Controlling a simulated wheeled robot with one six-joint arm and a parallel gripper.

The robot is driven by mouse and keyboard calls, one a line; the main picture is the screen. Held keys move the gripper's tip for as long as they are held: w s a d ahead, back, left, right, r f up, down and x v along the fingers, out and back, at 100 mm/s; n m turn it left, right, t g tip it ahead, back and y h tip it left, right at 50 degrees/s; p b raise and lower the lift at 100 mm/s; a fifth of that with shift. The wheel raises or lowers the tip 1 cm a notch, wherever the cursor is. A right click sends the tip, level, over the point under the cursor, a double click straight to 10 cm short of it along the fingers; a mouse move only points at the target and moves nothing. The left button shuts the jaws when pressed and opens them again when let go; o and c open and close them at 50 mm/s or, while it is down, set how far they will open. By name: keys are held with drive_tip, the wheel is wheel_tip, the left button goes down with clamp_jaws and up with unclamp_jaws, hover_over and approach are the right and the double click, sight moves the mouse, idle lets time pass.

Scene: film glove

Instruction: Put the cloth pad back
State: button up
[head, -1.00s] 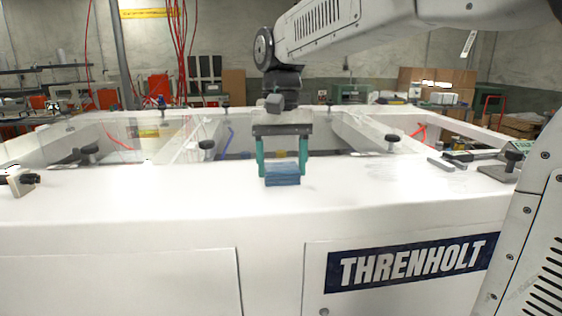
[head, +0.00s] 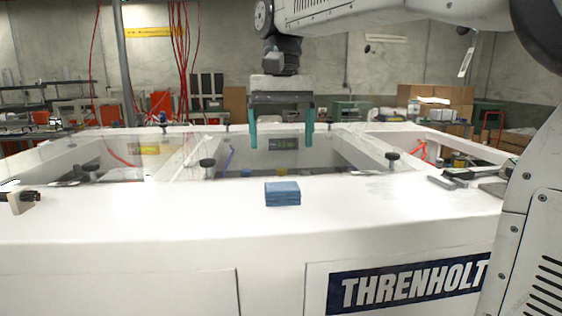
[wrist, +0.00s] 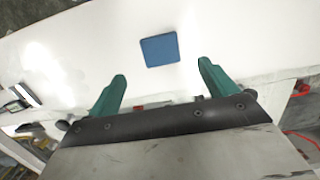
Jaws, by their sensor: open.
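The blue cloth pad (head: 283,194) lies flat on the white front ledge of the machine, near the middle. It looks like a small folded stack. In the wrist view the pad (wrist: 159,50) is a blue square on the white surface, beyond the fingertips. My gripper (head: 281,140) has teal fingers spread apart and is empty. It hangs above and behind the pad, clear of it. In the wrist view my gripper (wrist: 162,70) also shows open, with nothing between its fingers.
The white ledge (head: 150,205) is clear around the pad. Behind it are open glass-walled bays with black knobs (head: 207,163) along the edge. A metal block and tools (head: 465,174) lie at the right, and a black fitting (head: 22,197) sits at the left.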

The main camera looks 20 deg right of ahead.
drive_tip(key=shift+w+r, duration=0.15)
drive_tip(key=shift+r, duration=1.2)
